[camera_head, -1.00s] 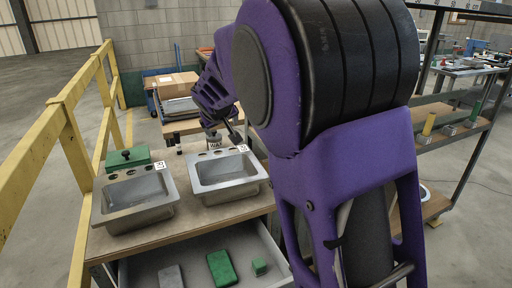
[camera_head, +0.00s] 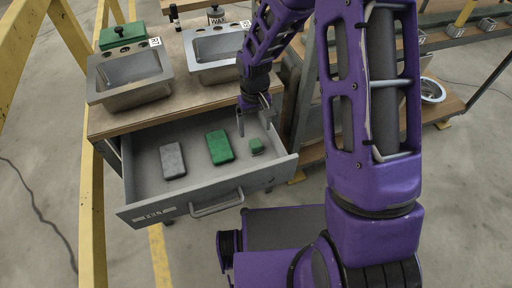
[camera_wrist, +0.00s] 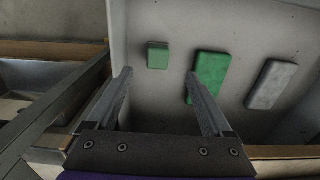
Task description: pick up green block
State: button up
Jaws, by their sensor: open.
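A small green block (camera_head: 256,146) sits in the right part of the open drawer, near its right wall. It also shows in the wrist view (camera_wrist: 158,57), ahead of and between the lines of my fingers. A larger flat green piece (camera_head: 219,147) lies to its left in the head view; in the wrist view that piece (camera_wrist: 211,75) is to its right, partly behind my right finger. My gripper (camera_head: 255,119) is open and empty over the drawer, just behind the small block. Its two fingers also show in the wrist view (camera_wrist: 158,76), apart from the block.
The drawer (camera_head: 150,182) has low walls and a handle in front. A grey flat piece (camera_head: 172,160) lies at its left. Two metal sinks (camera_head: 130,75) (camera_head: 214,50) stand on the wooden counter above. A yellow railing (camera_head: 92,200) runs along the left.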

aim_at(255, 143)
notch_tip(255, 143, down, 10)
jog(key=shift+w+d+r+b, duration=0.1)
jog(key=shift+w+b, duration=0.05)
jog(key=shift+b, duration=0.65)
grip_shut()
